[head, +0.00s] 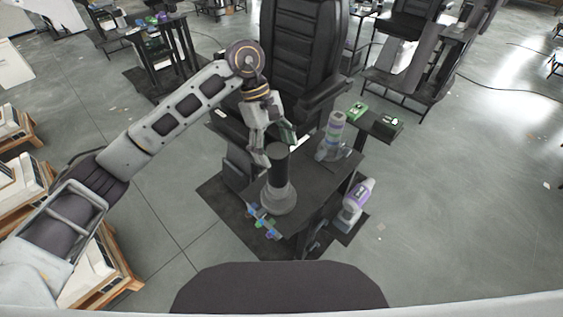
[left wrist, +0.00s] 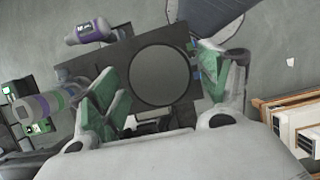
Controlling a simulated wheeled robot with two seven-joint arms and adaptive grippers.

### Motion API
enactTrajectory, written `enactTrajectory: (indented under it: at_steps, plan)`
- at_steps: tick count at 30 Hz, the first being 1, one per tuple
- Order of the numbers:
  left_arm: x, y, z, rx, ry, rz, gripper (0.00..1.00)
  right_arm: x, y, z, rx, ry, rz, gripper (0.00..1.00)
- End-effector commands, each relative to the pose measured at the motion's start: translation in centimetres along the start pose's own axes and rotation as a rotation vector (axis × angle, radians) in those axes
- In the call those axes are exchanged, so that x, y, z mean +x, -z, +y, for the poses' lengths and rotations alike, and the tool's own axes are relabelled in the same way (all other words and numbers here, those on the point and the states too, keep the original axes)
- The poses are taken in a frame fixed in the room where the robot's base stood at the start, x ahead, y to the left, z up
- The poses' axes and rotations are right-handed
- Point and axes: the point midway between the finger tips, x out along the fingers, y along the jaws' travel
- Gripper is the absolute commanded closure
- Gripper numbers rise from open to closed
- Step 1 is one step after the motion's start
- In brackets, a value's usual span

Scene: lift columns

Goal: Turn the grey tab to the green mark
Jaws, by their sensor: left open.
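A lift column with a grey flared base (head: 279,197) and a dark round top (head: 278,158) stands upright on a small dark table (head: 316,178). The round top also shows from above in the left wrist view (left wrist: 160,78). My left gripper (head: 276,145) is open and empty at the column's top, its green-padded fingers on either side; I cannot tell whether they touch it. It also shows in the left wrist view (left wrist: 155,75). I cannot make out the grey tab or the green mark. My right gripper is not in view.
A banded grey cylinder (head: 332,135) stands at the table's back right, and a purple-and-white one (head: 355,200) is to the right. A black chair (head: 303,50) is behind. Open floor lies right.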

Motion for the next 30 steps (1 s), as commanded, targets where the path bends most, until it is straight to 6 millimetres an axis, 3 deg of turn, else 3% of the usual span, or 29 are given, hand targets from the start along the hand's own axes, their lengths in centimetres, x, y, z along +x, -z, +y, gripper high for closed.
enactTrajectory:
  at_steps: [15, 29, 30]
  plan:
    - [4.8, -0.1, 0.0, -0.001, 0.001, -0.001, 0.23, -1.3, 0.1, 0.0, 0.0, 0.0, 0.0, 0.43]
    - [5.5, 0.0, 0.0, 0.0, 0.0, 0.0, 0.23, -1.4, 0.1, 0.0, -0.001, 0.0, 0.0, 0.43]
    - [5.5, 0.0, 0.0, 0.0, 0.0, 0.0, 0.28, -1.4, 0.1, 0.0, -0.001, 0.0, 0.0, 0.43]
